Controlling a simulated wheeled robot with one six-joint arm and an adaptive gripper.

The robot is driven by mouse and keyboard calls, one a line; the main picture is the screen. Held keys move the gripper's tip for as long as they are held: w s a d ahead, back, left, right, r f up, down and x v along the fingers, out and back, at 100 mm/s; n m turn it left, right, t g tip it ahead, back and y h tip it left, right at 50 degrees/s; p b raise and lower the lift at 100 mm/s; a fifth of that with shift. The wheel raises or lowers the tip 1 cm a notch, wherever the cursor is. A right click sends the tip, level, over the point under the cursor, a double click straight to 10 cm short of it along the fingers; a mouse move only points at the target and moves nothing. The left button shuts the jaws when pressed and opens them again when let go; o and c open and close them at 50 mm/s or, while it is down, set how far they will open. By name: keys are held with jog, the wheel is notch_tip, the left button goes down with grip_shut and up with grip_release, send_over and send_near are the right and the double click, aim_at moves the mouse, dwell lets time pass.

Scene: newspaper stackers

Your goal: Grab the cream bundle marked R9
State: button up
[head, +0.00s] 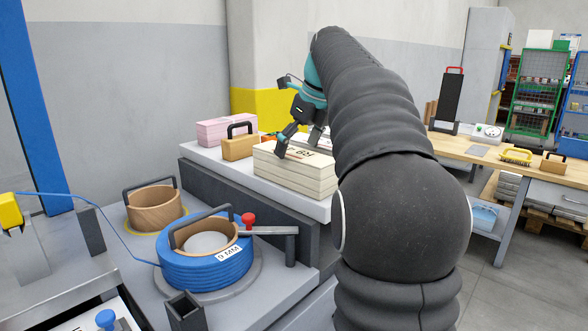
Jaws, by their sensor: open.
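A cream bundle (292,172) of stacked papers lies on the white-topped stand left of centre in the head view. Dark marking on its top reads like R9, seen at an angle. My gripper (283,118) is open, with one finger (283,142) low at the bundle's top left edge and the other raised behind it. I cannot tell whether the lower finger touches the bundle.
A wooden block with a black handle (239,146) and a pink bundle (210,132) stand left of the cream bundle. A blue strap coil (205,266) and a wooden ring (154,208) sit in front. A workbench (530,161) stands at right.

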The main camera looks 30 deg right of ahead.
aim_at(294, 152)
jog(key=x, duration=0.4)
jog(key=shift+a+f+b, duration=0.25)
jog(key=shift+b, duration=0.15)
jog(key=shift+r, duration=0.1)
jog(key=c, duration=1.9)
